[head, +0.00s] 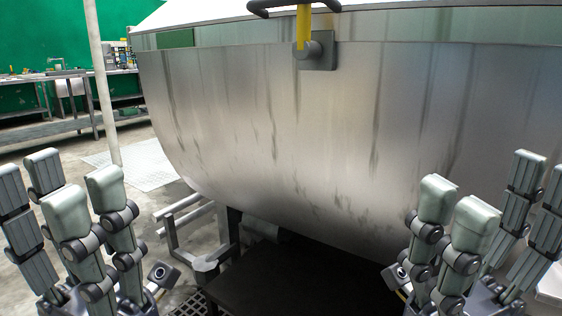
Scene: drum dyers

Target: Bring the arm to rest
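My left gripper (62,200) stands at the lower left with its grey-green fingers pointing up. The fingers are spread apart and nothing shows between them. My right gripper (492,205) stands at the lower right, also with its fingers up, spread and empty. Both are in front of a large stained steel drum (300,140), and no held object shows in either one. The arms behind the grippers are mostly out of the picture.
The drum fills the middle and right. A yellow handle (303,27) sits by a square bracket (321,52) at its top. A metal frame (190,222) stands below it. A pale post (101,85) and workbenches (60,128) are at the left, with open floor between.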

